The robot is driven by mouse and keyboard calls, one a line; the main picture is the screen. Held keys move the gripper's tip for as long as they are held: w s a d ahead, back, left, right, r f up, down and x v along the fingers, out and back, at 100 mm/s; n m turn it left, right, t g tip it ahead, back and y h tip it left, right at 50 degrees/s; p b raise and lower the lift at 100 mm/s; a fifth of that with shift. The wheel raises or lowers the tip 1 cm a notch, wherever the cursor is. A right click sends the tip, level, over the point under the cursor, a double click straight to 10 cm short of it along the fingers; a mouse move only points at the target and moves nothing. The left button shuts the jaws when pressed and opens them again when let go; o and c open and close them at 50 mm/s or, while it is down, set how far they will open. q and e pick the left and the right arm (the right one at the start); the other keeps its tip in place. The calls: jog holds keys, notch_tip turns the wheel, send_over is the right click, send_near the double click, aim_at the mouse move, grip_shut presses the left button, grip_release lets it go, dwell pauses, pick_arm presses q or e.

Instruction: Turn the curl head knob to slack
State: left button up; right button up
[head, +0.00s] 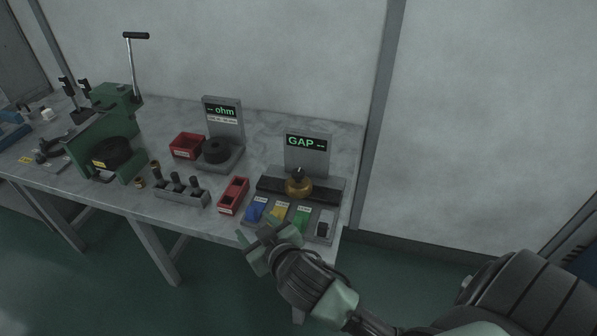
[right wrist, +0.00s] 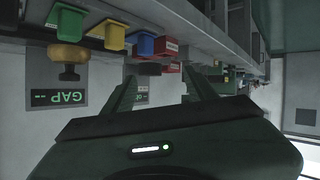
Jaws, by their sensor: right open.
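A round brass piece with a dark knob (head: 298,175) on top sits on a dark bar in front of the GAP display (head: 306,142); I take it for the curl head knob, though no label on it is readable. In the right wrist view the brass piece (right wrist: 68,54) and the display (right wrist: 58,97) are at the left, upside down. My right gripper (head: 268,242) is open and empty, at the table's front edge, in front of and below the knob, apart from it. It also shows open in the wrist view (right wrist: 160,88). My left gripper is not in view.
Blue (head: 256,209), yellow (head: 279,211) and green (head: 301,217) blocks and a dark upright part (head: 324,229) stand in front of the knob. A red tray (head: 233,195), a post rack (head: 181,190), an ohm meter (head: 222,112) and a green lever press (head: 117,105) are further left.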

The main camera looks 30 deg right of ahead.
jog(key=w+a+r+n+t+y, duration=0.3)
jog(key=w+a+r+n+y, duration=0.25)
jog(key=r, duration=0.25)
jog(key=w+a+r+n+t+y, duration=0.2)
jog(key=w+a+r+n+y, duration=0.25)
jog(key=a+r, duration=0.25)
jog(key=a+r+n+g+y, duration=0.1)
jog(key=a+n+g+y, duration=0.2)
jog(key=a+n+y, duration=0.15)
jog(key=n+g+h, duration=0.1)
jog(key=g+h, duration=1.3)
jog(key=g, duration=0.1)
send_over(298, 172)
notch_tip(298, 172, down, 9)
jog(key=shift+f, duration=0.1)
jog(key=shift+d+f, duration=0.15)
jog(key=shift+d, duration=0.05)
jog(key=shift+a+f+p, duration=0.1)
jog(key=shift+f+p, duration=0.65)
jog(key=shift+f, duration=2.85)
